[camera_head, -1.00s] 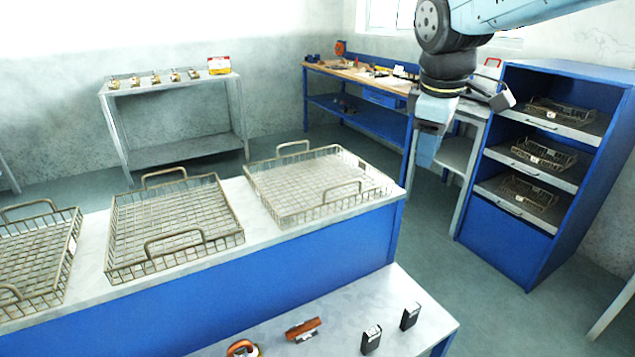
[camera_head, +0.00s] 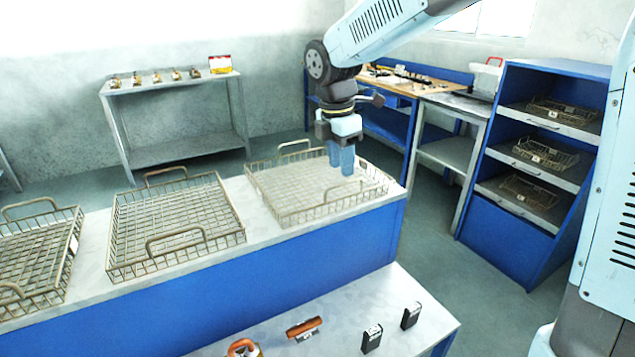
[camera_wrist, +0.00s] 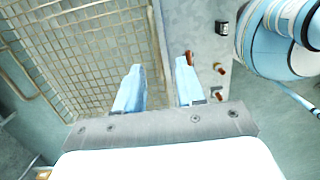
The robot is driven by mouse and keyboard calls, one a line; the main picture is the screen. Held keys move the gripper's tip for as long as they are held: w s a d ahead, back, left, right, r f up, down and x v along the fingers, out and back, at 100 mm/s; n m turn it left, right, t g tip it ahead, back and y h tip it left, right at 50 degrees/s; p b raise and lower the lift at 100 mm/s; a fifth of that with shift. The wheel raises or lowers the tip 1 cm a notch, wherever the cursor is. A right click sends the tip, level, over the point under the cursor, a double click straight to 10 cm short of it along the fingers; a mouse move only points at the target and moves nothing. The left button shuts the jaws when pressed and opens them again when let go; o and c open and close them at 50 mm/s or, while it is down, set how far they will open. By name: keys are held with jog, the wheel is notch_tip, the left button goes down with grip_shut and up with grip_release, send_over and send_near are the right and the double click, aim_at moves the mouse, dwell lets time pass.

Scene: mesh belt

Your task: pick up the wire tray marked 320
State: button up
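Three wire trays stand in a row on the blue bench: a right one (camera_head: 300,195), a middle one (camera_head: 170,225) and a left one (camera_head: 35,255) cut by the picture edge. Each has raised wire handles. I cannot read the number 320 on any of them. My gripper (camera_head: 341,165) hangs fingers down above the right tray, near its right side. In the wrist view my gripper (camera_wrist: 158,88) has its fingers apart with nothing between them, and a wire tray (camera_wrist: 95,50) fills much of the left side.
Smaller wire trays with white tags sit in the blue cabinet (camera_head: 500,220) at right. A lower grey shelf (camera_head: 400,300) in front bears an orange-handled tool (camera_head: 304,327) and two black boxes (camera_head: 372,338). A workbench (camera_head: 395,80) and a grey table (camera_head: 165,85) stand behind.

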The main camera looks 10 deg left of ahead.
aim_at(342, 185)
jog(key=f, duration=0.4)
jog(key=shift+w+d+f, duration=0.2)
jog(key=shift+d+f, duration=0.05)
jog(key=shift+f, duration=0.05)
jog(key=shift+w+d+f, duration=0.1)
jog(key=shift+w+f, duration=0.05)
jog(key=shift+f, duration=0.7)
jog(key=shift+w+d+f, duration=0.1)
jog(key=shift+w+f, duration=0.1)
jog(key=shift+f, duration=0.65)
jog(key=shift+w+f, duration=0.15)
jog(key=shift+f, duration=0.7)
jog(key=shift+c, duration=0.2)
grip_shut()
